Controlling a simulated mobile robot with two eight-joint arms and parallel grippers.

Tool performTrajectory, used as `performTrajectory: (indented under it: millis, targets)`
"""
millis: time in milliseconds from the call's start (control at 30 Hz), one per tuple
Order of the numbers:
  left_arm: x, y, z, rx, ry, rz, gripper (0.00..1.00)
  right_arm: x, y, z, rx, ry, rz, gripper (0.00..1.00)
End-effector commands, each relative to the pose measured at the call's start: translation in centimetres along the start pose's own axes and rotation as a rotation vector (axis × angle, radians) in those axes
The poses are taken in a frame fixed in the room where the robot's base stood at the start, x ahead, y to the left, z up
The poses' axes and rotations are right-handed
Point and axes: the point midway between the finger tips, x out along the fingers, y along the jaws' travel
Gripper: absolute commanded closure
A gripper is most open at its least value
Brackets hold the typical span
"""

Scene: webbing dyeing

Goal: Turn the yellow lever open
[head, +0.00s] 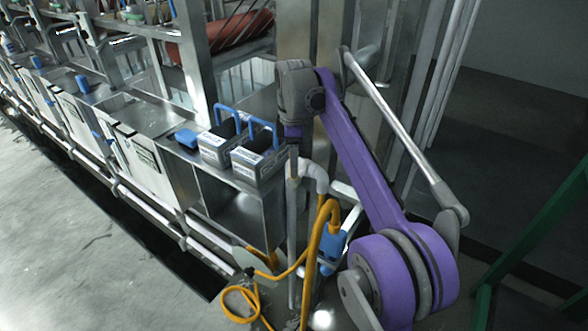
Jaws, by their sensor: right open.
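My right arm, purple and grey, comes in from the lower right and reaches up and over to a grey wrist. My right gripper (292,142) hangs below that wrist, pointing down beside the near boxes and above a pale bent pipe (312,172). Its fingers are small and partly hidden, and I see nothing held in them. I cannot clearly make out a yellow lever. A thick yellow hose (318,235) bends down below the gripper, in front of a blue fitting (331,250). My left gripper is out of view.
Two grey boxes with blue handles (216,150) (257,165) stand on the steel machine's corner (240,205). A coiled yellow hose (238,304) lies low in front. Vertical pipes stand behind my arm. A green frame (530,235) is at right; open floor (70,245) is at left.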

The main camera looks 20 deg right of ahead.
Motion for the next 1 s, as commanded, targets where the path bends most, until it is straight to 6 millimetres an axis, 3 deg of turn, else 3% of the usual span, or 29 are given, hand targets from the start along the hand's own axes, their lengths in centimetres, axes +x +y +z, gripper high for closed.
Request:
performTrajectory:
  millis: [200, 500, 800, 1000]
  targets:
    - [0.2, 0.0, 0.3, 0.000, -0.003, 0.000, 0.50, 1.7, 0.0, 0.0, 0.000, 0.000, 0.001, 0.43]
    - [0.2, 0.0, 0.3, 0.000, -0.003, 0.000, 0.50, 1.8, 0.0, 0.0, 0.000, 0.001, 0.002, 0.45]
    - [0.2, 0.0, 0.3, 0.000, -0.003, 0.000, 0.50, 1.8, 0.1, 0.0, 0.000, 0.001, 0.002, 0.99]
    - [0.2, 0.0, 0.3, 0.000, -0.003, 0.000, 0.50, 1.8, 0.1, 0.0, 0.000, 0.000, 0.002, 1.00]
